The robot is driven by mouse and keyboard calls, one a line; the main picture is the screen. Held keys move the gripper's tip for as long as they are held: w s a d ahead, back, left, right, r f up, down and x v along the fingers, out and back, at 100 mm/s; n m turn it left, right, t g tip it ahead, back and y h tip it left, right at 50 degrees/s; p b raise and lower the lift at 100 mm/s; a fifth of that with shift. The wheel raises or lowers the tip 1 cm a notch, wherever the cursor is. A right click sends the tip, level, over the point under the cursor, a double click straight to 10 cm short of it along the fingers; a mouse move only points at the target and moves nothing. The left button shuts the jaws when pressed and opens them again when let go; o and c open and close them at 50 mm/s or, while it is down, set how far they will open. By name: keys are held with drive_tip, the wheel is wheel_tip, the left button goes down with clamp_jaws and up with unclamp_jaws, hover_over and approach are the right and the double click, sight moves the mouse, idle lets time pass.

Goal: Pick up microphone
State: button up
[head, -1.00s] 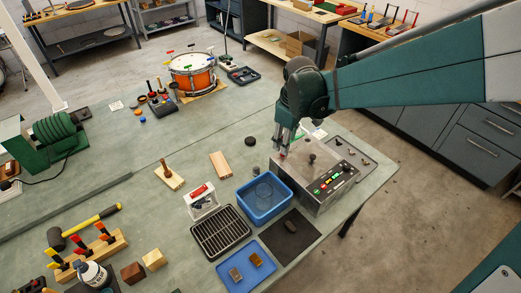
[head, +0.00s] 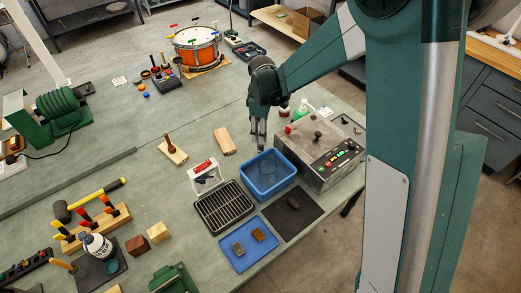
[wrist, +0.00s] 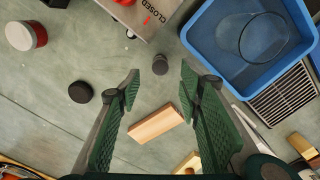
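I cannot pick out a microphone with certainty in either view. A short dark cylinder (wrist: 160,64) stands on the bench in the wrist view, just beyond my fingertips, and a flat dark disc (wrist: 80,92) lies to its left. What either one is, I cannot tell. My gripper (head: 257,142) points down over the bench between the wooden block (head: 225,141) and the grey control box (head: 325,150). In the wrist view my gripper (wrist: 160,88) is open, with nothing between its fingers; the wooden block (wrist: 155,123) shows below it.
A blue bin (head: 266,195) with a clear round vessel in it stands right beside my gripper. A black rack (head: 225,207), a blue tray (head: 230,258) and a dark mat (head: 305,220) lie nearer. An orange drum (head: 197,58) is at the back.

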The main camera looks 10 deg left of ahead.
sight(260, 148)
drive_tip(key=shift+a+f, duration=0.1)
drive_tip(key=shift+f, duration=0.05)
drive_tip(key=shift+f, duration=1.25)
drive_tip(key=shift+f, duration=2.6)
drive_tip(key=c, duration=1)
